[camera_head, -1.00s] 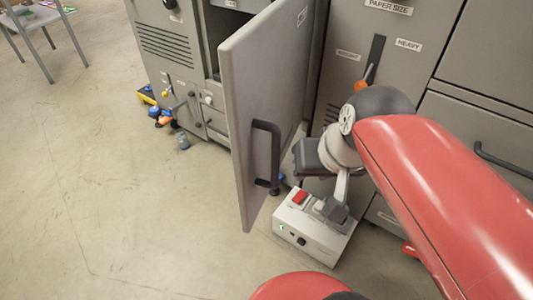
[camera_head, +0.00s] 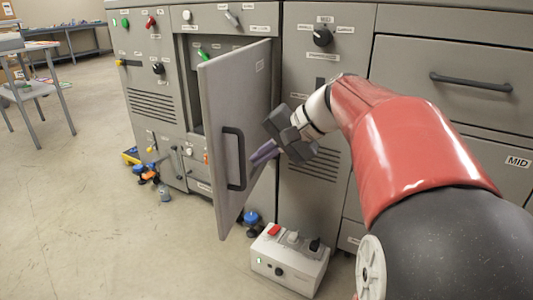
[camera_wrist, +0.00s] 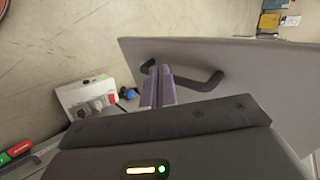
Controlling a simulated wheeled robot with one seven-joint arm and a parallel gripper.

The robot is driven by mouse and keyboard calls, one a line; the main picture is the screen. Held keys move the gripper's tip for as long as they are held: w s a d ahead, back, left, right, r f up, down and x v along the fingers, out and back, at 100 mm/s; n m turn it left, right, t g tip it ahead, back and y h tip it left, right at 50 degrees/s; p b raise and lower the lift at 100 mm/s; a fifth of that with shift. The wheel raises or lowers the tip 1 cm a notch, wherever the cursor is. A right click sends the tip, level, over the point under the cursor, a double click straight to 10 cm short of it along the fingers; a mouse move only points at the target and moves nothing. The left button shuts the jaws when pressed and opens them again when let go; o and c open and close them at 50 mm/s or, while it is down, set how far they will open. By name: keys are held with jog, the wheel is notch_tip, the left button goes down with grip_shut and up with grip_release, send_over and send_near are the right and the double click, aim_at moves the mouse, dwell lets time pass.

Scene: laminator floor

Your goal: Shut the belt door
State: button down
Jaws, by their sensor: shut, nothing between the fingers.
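The belt door (camera_head: 248,95) is a grey panel standing open, swung out from the cabinet with its outer face toward the right. Its black bar handle (camera_head: 234,158) is on that face near the free edge. My gripper (camera_head: 254,160) is shut and empty, with its purplish fingers just right of the handle in the head view. In the wrist view the door (camera_wrist: 240,75) spans the right side, and the shut fingertips (camera_wrist: 158,72) overlap the handle (camera_wrist: 205,82). I cannot tell whether they touch it.
A white control box (camera_head: 288,262) with a red button stands on the floor below my arm. Small blue and orange items (camera_head: 146,173) and a small jar (camera_head: 164,194) lie by the cabinet's left foot. Open floor (camera_head: 90,220) lies left of the door.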

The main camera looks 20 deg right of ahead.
aim_at(218, 171)
jog(key=w+a+f, duration=0.1)
jog(key=w+a, duration=0.1)
jog(key=w+a+f, duration=0.2)
jog(key=a, duration=0.1)
jog(key=shift+w+f+b, duration=0.1)
jog(key=shift+f+b, duration=0.1)
jog(key=shift+b, duration=0.15)
jog(key=shift+w+a, duration=0.35)
jog(key=shift+a, duration=0.1)
